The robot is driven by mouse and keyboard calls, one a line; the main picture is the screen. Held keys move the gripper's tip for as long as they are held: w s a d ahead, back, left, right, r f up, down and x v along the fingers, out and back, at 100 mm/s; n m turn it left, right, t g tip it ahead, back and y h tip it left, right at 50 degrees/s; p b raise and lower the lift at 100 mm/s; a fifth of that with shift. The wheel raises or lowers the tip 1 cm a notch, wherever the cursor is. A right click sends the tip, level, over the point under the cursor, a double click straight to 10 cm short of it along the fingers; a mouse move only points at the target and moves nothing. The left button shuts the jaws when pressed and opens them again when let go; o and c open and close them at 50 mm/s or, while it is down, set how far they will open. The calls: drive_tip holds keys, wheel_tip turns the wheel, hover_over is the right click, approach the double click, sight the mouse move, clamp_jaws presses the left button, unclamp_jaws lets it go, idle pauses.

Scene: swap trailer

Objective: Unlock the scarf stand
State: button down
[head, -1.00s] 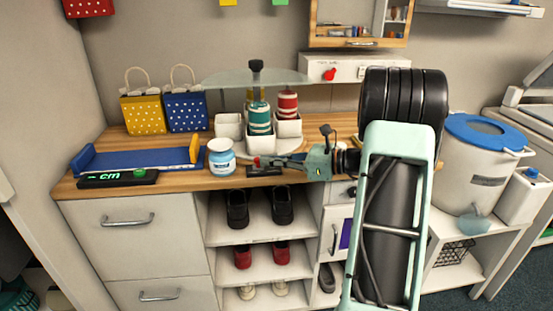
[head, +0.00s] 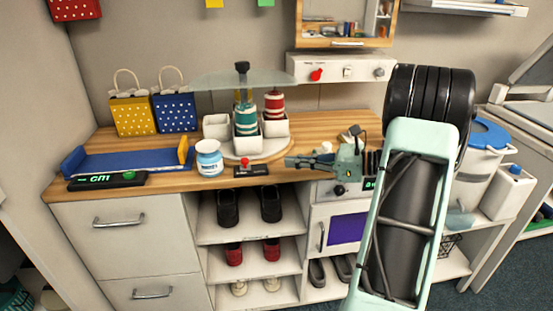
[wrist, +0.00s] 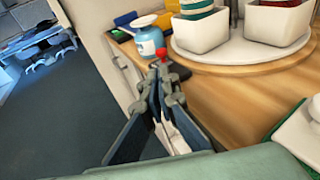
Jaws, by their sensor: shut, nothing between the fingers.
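The scarf stand is a round white base (head: 272,152) with white cups (head: 247,141) on the wooden counter. The cups hold a rolled teal striped scarf (head: 246,115) and a red striped one (head: 275,103). A clear disc (head: 215,80) with a black knob (head: 242,67) is above them. At the front edge is a small black plate (head: 252,171) with a red-tipped lever (head: 245,162); the red tip shows in the wrist view (wrist: 163,53). My gripper (head: 288,162) is shut and empty, right of the lever and apart from it. Its fingers (wrist: 160,72) point toward the red tip.
A blue-white jar (head: 209,160) stands left of the lever. A blue tray (head: 128,162) and a black display (head: 106,181) are farther left. Yellow (head: 132,115) and blue (head: 174,113) dotted bags stand behind. Shoe shelves (head: 248,236) are below. A wall box (head: 350,69) has a red knob.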

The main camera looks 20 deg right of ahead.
drive_tip(key=shift+v, duration=1.4)
